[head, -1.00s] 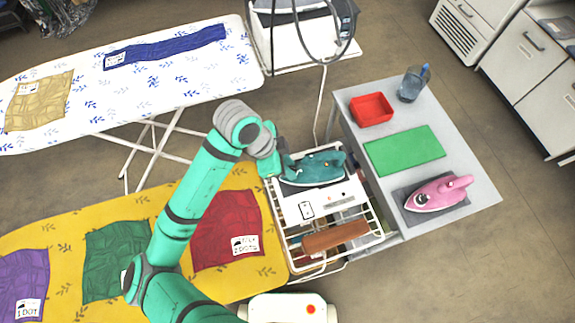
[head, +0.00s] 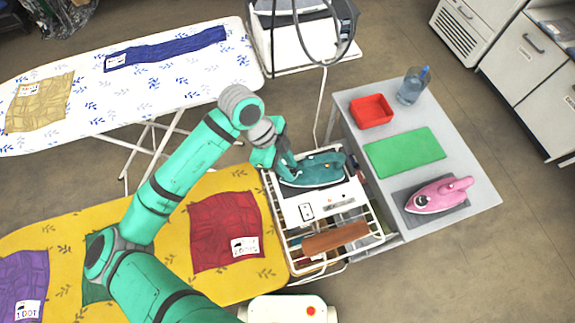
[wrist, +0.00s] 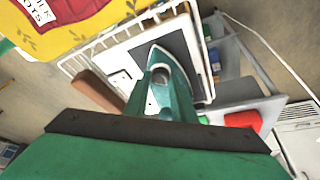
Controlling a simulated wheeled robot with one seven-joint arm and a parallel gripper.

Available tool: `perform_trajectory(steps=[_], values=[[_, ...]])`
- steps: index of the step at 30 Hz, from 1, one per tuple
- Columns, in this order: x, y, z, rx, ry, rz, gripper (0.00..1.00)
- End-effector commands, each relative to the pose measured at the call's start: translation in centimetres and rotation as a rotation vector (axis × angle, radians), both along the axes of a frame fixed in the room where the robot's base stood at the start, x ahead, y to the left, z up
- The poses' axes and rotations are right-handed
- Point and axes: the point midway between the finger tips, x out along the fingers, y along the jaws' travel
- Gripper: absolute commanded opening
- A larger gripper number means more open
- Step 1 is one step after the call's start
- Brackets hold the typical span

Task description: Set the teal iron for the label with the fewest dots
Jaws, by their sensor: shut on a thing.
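The teal iron (head: 322,171) lies on the white rack (head: 318,207) at the end of the yellow board. My gripper (head: 288,164) is shut on the iron's left end in the head view. In the wrist view the iron (wrist: 172,85) points up the picture, and its lower part is hidden by my gripper. The purple cloth's label (head: 28,311) reads 1 DOT. The red cloth's label (head: 244,247) seems to read 2 DOTS. The blue cloth's label (head: 116,61) and the tan cloth's label (head: 29,88) are too small to read. My arm mostly hides the green cloth.
A grey table (head: 470,160) right of the rack holds a pink iron (head: 436,195), a green mat (head: 404,152), a red tray (head: 371,111) and a bottle (head: 412,87). A brown wooden piece (head: 335,238) lies on the rack. The white board (head: 70,115) stands behind the yellow board (head: 165,240).

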Motion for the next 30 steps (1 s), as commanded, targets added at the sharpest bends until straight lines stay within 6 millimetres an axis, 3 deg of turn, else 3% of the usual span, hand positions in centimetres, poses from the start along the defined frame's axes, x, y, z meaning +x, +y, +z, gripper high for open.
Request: perform_trajectory(steps=[6, 7, 9, 20, 30], values=[[0.0, 0.0, 0.0, -0.001, -0.001, 0.0, 0.01], [0.0, 0.0, 0.0, -0.001, -0.001, 0.0, 0.3], [0.0, 0.0, 0.0, -0.001, -0.001, 0.0, 0.42], [0.1, 0.2, 0.4, 0.0, -0.001, 0.001, 0.42], [0.6, 2.2, 5.5, 0.003, -0.003, 0.002, 0.42]])
